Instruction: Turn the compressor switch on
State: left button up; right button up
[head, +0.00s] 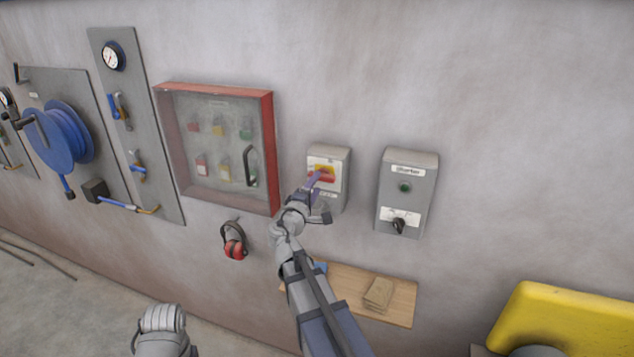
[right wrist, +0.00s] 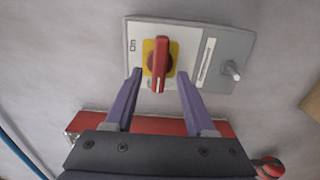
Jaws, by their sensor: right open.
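The compressor switch (head: 342,165) is a grey wall box with a red handle on a yellow plate. In the right wrist view the red handle (right wrist: 160,62) lies crosswise to the side of the box's plate marked ON, not pointing at that mark. My right gripper (head: 313,184) is at the front of the switch and hides part of it. Its purple fingers (right wrist: 160,76) are open, one on each side of the handle in the picture, with gaps on both sides. I cannot tell whether the fingertips reach past the handle's face. My left gripper is not in view.
A grey starter box (head: 408,170) with a green button and black knob is right of the switch. A red-framed cabinet (head: 273,150) is close on the left. Red earmuffs (head: 234,243) hang below it. A wooden shelf (head: 345,278) is underneath. The wall above is clear.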

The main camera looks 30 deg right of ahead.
aim_at(322, 176)
jog(key=shift+x, duration=1.3)
jog(key=shift+s, duration=0.1)
jog(key=shift+c, duration=0.2)
grip_shut()
